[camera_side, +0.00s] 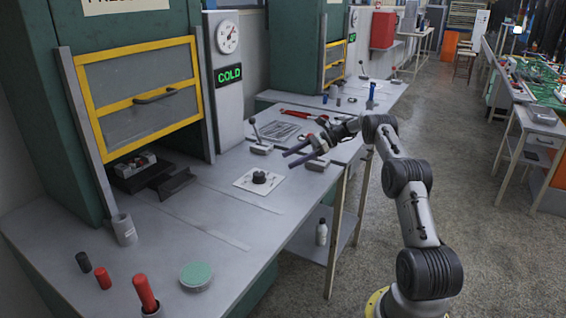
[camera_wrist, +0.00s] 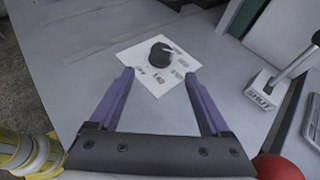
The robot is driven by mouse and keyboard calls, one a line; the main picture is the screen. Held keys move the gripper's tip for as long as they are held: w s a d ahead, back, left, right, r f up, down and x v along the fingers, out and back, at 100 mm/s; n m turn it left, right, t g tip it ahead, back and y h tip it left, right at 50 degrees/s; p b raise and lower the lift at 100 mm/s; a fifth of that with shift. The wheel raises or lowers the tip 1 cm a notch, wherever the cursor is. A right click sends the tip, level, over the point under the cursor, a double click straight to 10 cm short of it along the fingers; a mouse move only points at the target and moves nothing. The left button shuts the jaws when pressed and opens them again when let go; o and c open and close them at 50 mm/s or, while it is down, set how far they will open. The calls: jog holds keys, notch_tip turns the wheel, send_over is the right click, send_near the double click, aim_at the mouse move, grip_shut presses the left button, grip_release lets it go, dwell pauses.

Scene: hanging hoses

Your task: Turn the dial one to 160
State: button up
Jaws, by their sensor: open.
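A black round dial (camera_side: 259,177) sits on a white square plate (camera_side: 247,187) on the grey bench. In the wrist view the dial (camera_wrist: 160,53) stands at the upper middle of its plate (camera_wrist: 178,76), which has printed marks around it that are too blurred to read surely. My gripper (camera_side: 286,158) is open and empty, with its two purple fingers reaching left toward the dial from the right and above. In the wrist view my gripper (camera_wrist: 161,72) has its fingers apart on either side of the plate's near part, with the dial just beyond the tips.
A lever on a block marked SHUT (camera_wrist: 264,92) stands right of the plate in the wrist view. A press with a yellow-framed door (camera_side: 140,80) and a COLD display (camera_side: 229,75) are behind. Red and black cylinders (camera_side: 145,292) and a green round pad (camera_side: 196,275) are at the front.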

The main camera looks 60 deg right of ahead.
aim_at(259, 173)
jog(key=a+n+g+h, duration=0.1)
jog(key=a+n, duration=0.1)
jog(key=n, duration=0.1)
jog(key=w+a+r+n+g+h, duration=0.1)
jog(key=a+n+g+h, duration=0.1)
jog(key=n, duration=0.2)
jog(key=w+a+r+n+g+h, duration=0.1)
jog(key=a+n, duration=0.1)
jog(key=n, duration=0.1)
jog(key=shift+w+a+r+h, duration=0.1)
jog(key=shift+w+a+h, duration=0.05)
jog(key=shift+h, duration=0.15)
jog(key=a+r+n+g+h, duration=0.1)
jog(key=a+r+n+h, duration=0.45)
jog(key=n, duration=0.75)
jog(key=x, duration=0.4)
jog(key=d+x, duration=0.1)
jog(key=x, duration=0.3)
jog(key=w+d+x, duration=0.1)
jog(key=x, duration=0.3)
jog(key=shift+w+d, duration=0.15)
jog(key=shift+d, duration=0.1)
jog(key=shift+n, duration=0.3)
grip_shut()
